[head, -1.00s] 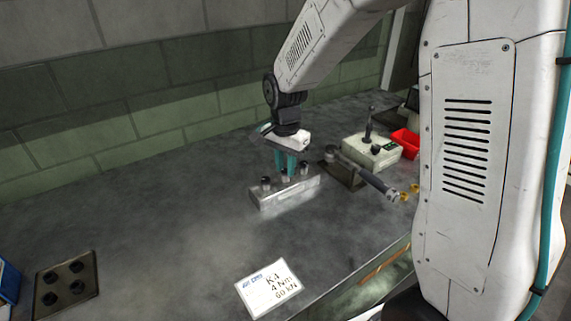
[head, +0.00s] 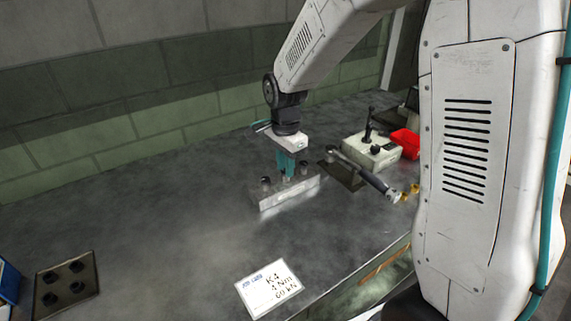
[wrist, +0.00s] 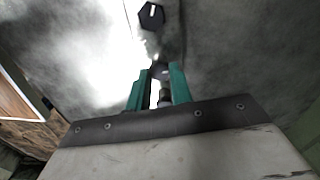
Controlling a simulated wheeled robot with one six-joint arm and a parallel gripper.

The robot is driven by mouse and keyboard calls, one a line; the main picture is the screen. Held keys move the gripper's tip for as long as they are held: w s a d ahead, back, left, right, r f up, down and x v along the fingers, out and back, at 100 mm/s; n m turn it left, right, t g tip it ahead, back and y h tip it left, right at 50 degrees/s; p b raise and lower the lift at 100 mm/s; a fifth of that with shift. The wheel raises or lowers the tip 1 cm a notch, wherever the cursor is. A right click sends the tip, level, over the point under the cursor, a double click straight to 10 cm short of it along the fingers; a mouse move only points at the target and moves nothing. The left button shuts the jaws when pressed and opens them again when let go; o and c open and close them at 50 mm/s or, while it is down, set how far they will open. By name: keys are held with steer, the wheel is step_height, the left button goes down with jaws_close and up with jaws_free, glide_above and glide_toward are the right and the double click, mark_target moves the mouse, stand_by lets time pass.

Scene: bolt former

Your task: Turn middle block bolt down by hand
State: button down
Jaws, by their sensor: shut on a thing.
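The metal block (head: 290,197) lies on the bench in the head view, with dark bolts standing in its top. The left bolt (head: 265,183) and the right bolt (head: 303,168) show on either side of my gripper (head: 286,177). My gripper points down over the middle of the block, its teal fingers shut around the middle bolt, which they mostly hide. In the wrist view the fingers (wrist: 160,72) stand close together with dark bolt parts between and beyond them. One black hex bolt head (wrist: 151,16) shows clear of the fingertips. How deep the middle bolt sits is hidden.
A torque wrench (head: 365,177) lies right of the block, near a pale box with a lever (head: 371,150) and a red bin (head: 405,143). A label card (head: 269,288) lies at the front edge. A dark plate (head: 66,286) is far left. The bench left of the block is clear.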

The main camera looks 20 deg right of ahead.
steer(key=c, duration=1.2)
jaws_free()
steer(key=shift+c, duration=0.2)
step_height(320, 180, up, 8)
